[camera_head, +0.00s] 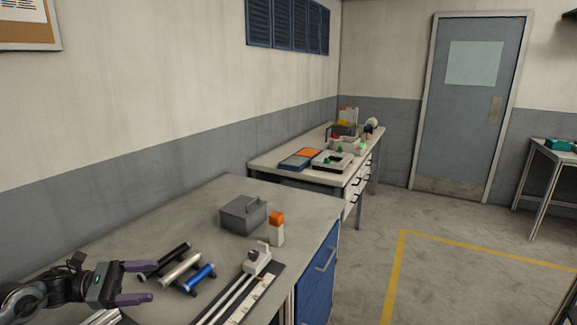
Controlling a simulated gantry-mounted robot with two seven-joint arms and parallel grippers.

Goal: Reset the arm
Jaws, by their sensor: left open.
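My left gripper (150,282) is in the lower left, its arm coming in from the left edge. Its two purple fingers are spread apart and point right, with nothing between them. It is just left of a rack of cylinders on the grey workbench (312,206), with a black (174,256), a pale metal (181,270) and a blue cylinder (197,277). I cannot tell its height above the bench. My right gripper does not show.
A grey box (242,214) and a white bottle with an orange cap (277,230) stand behind the rack. A railed device with a white block (257,261) lies to the right. A second bench (268,168) with several items is farther back. Open floor (450,273) lies right.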

